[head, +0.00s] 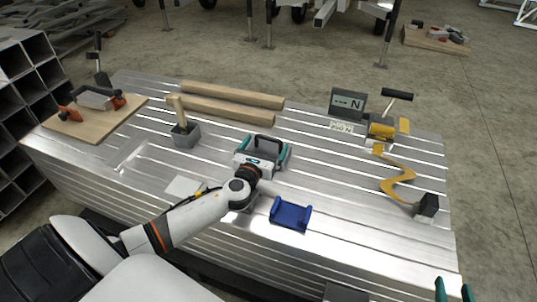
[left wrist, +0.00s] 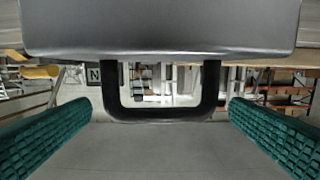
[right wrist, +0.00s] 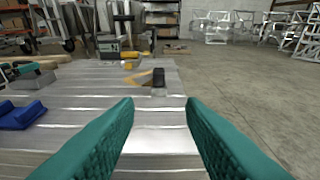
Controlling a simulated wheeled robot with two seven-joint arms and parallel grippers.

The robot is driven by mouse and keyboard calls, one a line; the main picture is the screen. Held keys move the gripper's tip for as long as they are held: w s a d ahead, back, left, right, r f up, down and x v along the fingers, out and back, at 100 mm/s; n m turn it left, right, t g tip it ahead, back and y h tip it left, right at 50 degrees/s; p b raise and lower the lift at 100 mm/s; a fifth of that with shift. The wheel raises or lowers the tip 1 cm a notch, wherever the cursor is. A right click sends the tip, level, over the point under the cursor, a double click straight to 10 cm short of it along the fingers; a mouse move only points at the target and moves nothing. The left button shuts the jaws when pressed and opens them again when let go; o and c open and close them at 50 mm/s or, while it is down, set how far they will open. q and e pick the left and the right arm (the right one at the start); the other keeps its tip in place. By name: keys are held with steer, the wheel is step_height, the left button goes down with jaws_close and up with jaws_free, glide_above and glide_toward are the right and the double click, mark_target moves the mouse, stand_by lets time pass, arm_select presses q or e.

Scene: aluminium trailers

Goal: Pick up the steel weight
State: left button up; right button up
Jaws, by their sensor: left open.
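The steel weight (head: 257,158) is a grey block with a black loop handle, standing on the ribbed aluminium deck near the middle in the head view. In the left wrist view the weight (left wrist: 160,35) fills the top, and its handle lies between the two fingers. My left gripper (head: 262,157) is open, with a teal finger on either side of the weight in the head view; I cannot tell whether they touch it. My right gripper (head: 454,290) is open and empty above the deck's right front; its fingers (right wrist: 160,115) also show in the right wrist view.
A blue cradle (head: 291,214) lies just in front of the weight. A mallet in a grey block (head: 186,135) stands to the left, with wooden beams (head: 230,105) behind. A curved yellow track (head: 398,183) and a display (head: 347,103) are on the right.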

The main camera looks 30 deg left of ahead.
mark_target(270, 145)
arm_select(q)
steer(key=b+x, duration=0.1)
steer(key=x, duration=0.3)
steer(key=shift+a+r, duration=0.1)
steer(key=shift+w+a, duration=0.15)
steer(key=shift+w, duration=0.35)
arm_select(e)
steer(key=r+t, duration=0.1)
steer(key=w+r+t+y, duration=0.1)
steer(key=r, duration=0.1)
steer(key=a+r+t, duration=0.1)
steer(key=r, duration=0.1)
steer(key=shift+w+a+r+t+y, duration=0.1)
steer(key=shift+w+r+t+y, duration=0.05)
steer(key=shift+r+t+y, duration=0.2)
arm_select(q)
steer(key=shift+c, duration=0.3)
arm_select(e)
steer(key=shift+f, duration=0.1)
arm_select(q)
steer(key=c, duration=1.8)
steer(key=shift+w+r, duration=0.1)
steer(key=shift+r, duration=0.2)
steer(key=shift+c, duration=0.2)
